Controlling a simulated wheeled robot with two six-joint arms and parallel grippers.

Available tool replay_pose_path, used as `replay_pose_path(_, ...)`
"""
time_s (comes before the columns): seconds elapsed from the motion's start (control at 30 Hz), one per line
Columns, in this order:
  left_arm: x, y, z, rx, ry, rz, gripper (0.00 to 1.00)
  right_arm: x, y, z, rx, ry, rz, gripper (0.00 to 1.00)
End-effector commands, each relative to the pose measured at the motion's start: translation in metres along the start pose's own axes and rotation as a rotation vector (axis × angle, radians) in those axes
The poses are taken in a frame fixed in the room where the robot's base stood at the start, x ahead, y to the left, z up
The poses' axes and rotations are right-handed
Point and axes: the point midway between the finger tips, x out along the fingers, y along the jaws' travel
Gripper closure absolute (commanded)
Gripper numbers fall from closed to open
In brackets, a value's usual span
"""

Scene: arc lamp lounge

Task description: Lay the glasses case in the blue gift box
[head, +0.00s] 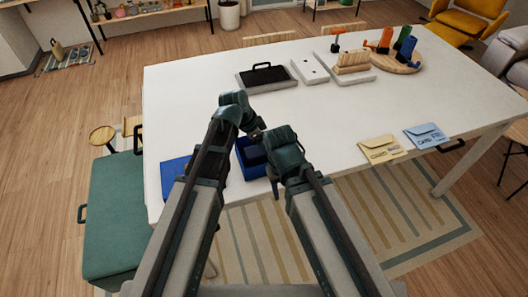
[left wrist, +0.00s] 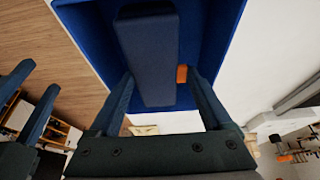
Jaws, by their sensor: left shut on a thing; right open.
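The blue gift box (head: 240,170) stands open near the front edge of the white table, partly hidden by my arms. In the left wrist view its blue walls (left wrist: 220,35) surround the far part of the dark blue glasses case (left wrist: 150,55). My left gripper (left wrist: 159,82) is shut on the case, one finger on each side, over the box. I cannot tell whether the case touches the box floor. A small orange object (left wrist: 182,74) shows beside the case. My right gripper (head: 266,160) is open and empty beside the box; its fingers also show in the left wrist view (left wrist: 27,100).
A flat blue piece (head: 174,172) lies left of the box. A black-topped tray (head: 266,77), white panels and a round board (head: 400,64) with colored items stand at the back. Yellow (head: 380,149) and light blue (head: 426,136) envelopes lie right. The table's middle is clear.

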Motion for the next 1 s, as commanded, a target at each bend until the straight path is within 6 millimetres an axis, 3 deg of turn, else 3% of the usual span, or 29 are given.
replay_pose_path(0.03,0.013,0.0,0.005,0.0,0.0,0.0,0.86,0.014,-0.001,-0.001,0.0,0.0,0.0,0.5)
replay_pose_path(0.13,0.022,0.0,0.009,0.0,0.0,0.0,0.86,0.024,-0.002,-0.001,0.0,0.0,0.0,0.5)
replay_pose_path(0.57,0.025,0.0,0.01,0.0,0.0,0.0,0.86,0.027,-0.003,-0.002,0.0,0.0,0.0,0.5)
replay_pose_path(0.6,0.025,0.0,0.01,0.0,0.0,0.0,0.14,0.026,-0.003,-0.002,0.0,0.0,0.0,0.5)
replay_pose_path(0.7,0.024,0.0,0.01,0.0,0.0,0.0,0.0,0.026,-0.002,-0.002,0.0,0.0,0.0,0.5)
replay_pose_path(1.0,0.022,0.0,0.009,0.0,0.0,0.0,0.0,0.024,-0.002,-0.001,0.0,0.0,0.0,0.5)
